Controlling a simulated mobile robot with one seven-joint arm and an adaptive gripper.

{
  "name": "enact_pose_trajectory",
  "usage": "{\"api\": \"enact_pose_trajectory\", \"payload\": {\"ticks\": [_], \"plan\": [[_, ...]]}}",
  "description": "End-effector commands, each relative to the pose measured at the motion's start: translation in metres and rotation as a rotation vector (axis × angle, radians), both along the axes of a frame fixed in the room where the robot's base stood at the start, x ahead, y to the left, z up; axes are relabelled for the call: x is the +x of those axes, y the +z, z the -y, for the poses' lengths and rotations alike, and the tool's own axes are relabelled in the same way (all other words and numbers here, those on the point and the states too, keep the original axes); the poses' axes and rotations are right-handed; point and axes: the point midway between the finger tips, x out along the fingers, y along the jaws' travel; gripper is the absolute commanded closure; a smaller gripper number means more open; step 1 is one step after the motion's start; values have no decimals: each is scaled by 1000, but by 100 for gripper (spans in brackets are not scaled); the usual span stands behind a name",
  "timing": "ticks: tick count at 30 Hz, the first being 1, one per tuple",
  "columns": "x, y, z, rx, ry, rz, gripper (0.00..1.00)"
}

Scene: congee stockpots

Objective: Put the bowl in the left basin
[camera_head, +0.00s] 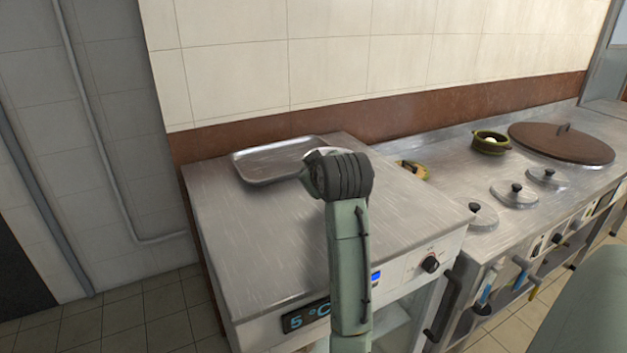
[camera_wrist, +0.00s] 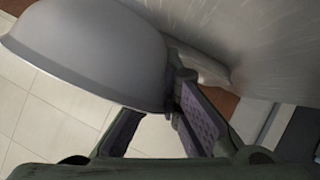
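The bowl (camera_wrist: 90,50) is smooth, grey and rounded, and fills the upper left of the wrist view. In the head view a pale sliver of it (camera_head: 322,153) shows behind my gripper (camera_head: 314,176). In the wrist view the fingers of my gripper (camera_wrist: 172,108) converge at the bowl's edge and look closed on it; the bowl hides part of the left finger. The bowl appears held above the left counter. No basin is clearly identifiable; a shallow metal tray (camera_head: 245,161) lies at the back of that counter, left of my gripper.
The steel counter (camera_head: 235,230) is clear at its front left. To the right, the stove top holds several black-knobbed lids (camera_head: 513,195), a big brown lid (camera_head: 562,144), a small green pot (camera_head: 490,143) and another small green dish (camera_head: 412,169). A tiled wall (camera_head: 300,70) stands behind.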

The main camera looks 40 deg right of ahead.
Motion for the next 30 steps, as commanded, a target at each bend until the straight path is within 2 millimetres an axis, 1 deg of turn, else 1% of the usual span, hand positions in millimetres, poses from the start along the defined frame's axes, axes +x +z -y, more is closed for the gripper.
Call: {"api": "enact_pose_trajectory", "payload": {"ticks": [5,6,9,12,24,25,30], "plan": [[11,0,11,-1,0,-1,100],[10,-9,11,3,0,-3,100],[9,-24,10,3,-1,-1,100],[9,-34,10,1,0,0,100],[10,-41,10,-2,0,1,100],[10,-40,10,-2,0,1,94],[10,-40,10,-1,1,0,83]]}}
